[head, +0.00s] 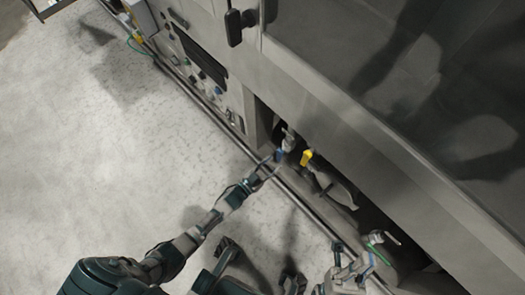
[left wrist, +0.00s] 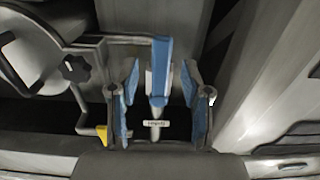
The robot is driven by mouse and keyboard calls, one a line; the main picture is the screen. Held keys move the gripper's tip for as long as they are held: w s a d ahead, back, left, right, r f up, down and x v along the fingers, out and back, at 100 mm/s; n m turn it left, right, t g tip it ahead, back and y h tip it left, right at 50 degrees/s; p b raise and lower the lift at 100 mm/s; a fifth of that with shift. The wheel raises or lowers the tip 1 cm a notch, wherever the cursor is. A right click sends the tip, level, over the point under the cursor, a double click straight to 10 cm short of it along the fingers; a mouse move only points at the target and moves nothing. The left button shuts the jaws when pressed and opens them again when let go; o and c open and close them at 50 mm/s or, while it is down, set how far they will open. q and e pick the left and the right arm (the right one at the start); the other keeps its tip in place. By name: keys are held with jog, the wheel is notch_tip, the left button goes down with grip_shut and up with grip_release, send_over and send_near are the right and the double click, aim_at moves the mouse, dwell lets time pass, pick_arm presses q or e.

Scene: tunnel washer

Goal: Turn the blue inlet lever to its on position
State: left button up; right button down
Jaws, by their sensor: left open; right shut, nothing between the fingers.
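The blue inlet lever (head: 279,156) is at the opening low in the machine's side. My left gripper (head: 268,164) is at the lever. In the left wrist view, my left gripper (left wrist: 160,76) is open, with one blue-padded finger on each side of the lever and visible gaps between. My right gripper (head: 371,262) is lower right in the head view, apart from the lever, shut and empty.
A yellow lever (head: 307,157) sits just right of the blue one. A black star-shaped knob (left wrist: 76,68) shows in the left wrist view. A long pipe (head: 237,140) runs along the machine's foot. The pale floor (head: 110,170) at left is clear.

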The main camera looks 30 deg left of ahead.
pick_arm(q)
jog(key=v, duration=0.7)
jog(key=shift+s, duration=0.15)
jog(key=shift+r, duration=0.1)
